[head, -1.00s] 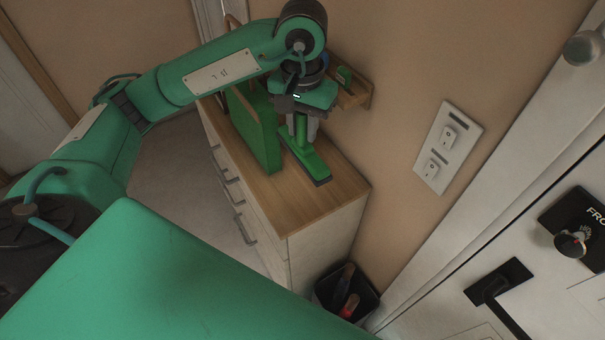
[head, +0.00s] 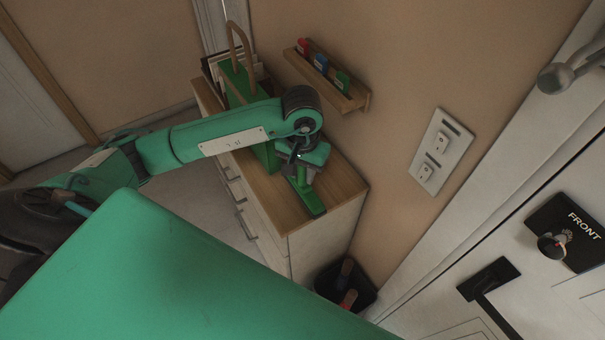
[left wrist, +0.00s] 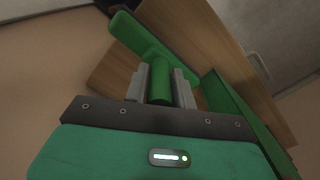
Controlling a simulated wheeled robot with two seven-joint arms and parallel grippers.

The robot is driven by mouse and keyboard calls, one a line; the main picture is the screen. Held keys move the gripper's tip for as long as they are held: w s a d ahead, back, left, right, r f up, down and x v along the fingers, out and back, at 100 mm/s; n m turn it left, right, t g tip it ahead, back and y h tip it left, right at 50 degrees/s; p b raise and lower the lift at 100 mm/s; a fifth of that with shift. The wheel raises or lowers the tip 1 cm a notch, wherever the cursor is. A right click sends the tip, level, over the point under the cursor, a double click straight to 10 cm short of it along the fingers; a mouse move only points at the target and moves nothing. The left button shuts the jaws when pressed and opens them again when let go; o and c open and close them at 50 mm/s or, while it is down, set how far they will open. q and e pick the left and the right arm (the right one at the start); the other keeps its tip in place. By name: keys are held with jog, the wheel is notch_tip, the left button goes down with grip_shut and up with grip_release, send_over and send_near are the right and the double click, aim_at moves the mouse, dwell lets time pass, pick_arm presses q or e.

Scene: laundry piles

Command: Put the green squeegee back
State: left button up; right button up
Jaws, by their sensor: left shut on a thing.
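The green squeegee (head: 312,203) is over the front part of the wooden cabinet top, its head pointing toward the cabinet's near end. My left gripper (head: 300,174) is shut on its handle. In the left wrist view, the squeegee handle (left wrist: 160,82) sits between the two grey fingers, and the green head reaches up and left from it. I cannot tell whether the squeegee touches the cabinet top. My right gripper is not in view.
The wooden-topped cabinet (head: 340,188) stands against the wall. A green holder with a wooden handle (head: 238,78) stands at its far part. A wooden wall rack (head: 352,101) holds red, blue and green items. A black bin (head: 364,290) holding handled things stands by the cabinet's near end.

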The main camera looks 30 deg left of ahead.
pick_arm(q)
notch_tip(320, 180, down, 2)
jog(key=shift+f, duration=0.1)
jog(key=shift+f, duration=0.2)
jog(key=o, duration=0.9)
jog(key=shift+r, duration=0.1)
